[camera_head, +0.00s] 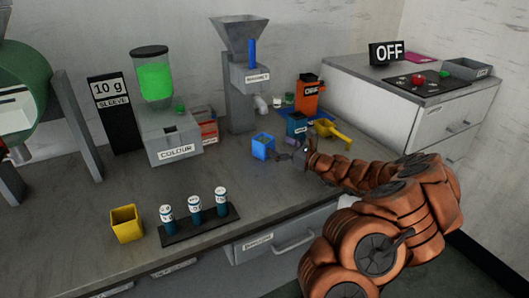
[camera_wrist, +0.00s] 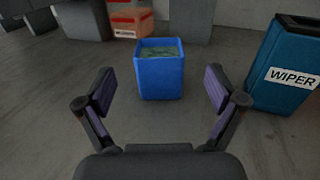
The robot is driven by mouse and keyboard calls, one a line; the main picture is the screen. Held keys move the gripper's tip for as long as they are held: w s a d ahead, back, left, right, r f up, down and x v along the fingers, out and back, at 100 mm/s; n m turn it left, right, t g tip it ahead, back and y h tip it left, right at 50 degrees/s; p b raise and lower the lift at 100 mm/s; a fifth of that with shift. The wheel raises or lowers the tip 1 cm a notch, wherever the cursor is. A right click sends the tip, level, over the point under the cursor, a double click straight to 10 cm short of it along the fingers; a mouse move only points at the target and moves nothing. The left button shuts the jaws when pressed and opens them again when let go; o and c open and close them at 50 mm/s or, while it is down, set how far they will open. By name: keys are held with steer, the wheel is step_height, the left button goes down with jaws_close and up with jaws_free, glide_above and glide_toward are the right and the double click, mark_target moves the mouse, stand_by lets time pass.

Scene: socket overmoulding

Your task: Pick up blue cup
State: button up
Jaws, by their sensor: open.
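The blue cup (camera_head: 262,147) is a small square cup standing upright on the grey bench, near the foot of the grey hopper machine. In the wrist view the blue cup (camera_wrist: 161,76) is ahead of my gripper, centred between the fingers, with some greenish-grey stuff visible inside. My gripper (camera_wrist: 161,92) is open and empty, its two fingers spread on either side and short of the cup. In the head view my gripper (camera_head: 282,157) is low over the bench, just right of the cup.
A teal wiper box (camera_wrist: 287,65) stands close at the right, also seen in the head view (camera_head: 297,125). A yellow scoop (camera_head: 332,132) lies beyond it. An orange-red box (camera_wrist: 131,20) is behind the cup. A yellow cup (camera_head: 126,224) and a vial rack (camera_head: 200,226) stand front left.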

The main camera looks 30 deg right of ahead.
mark_target(257, 136)
steer(key=shift+p+x, duration=0.3)
steer(key=shift+x, duration=3.55)
steer(key=shift+s+a+r, duration=0.1)
steer(key=shift+a, duration=0.05)
steer(key=shift+c, duration=0.4)
steer(key=c, duration=1.2)
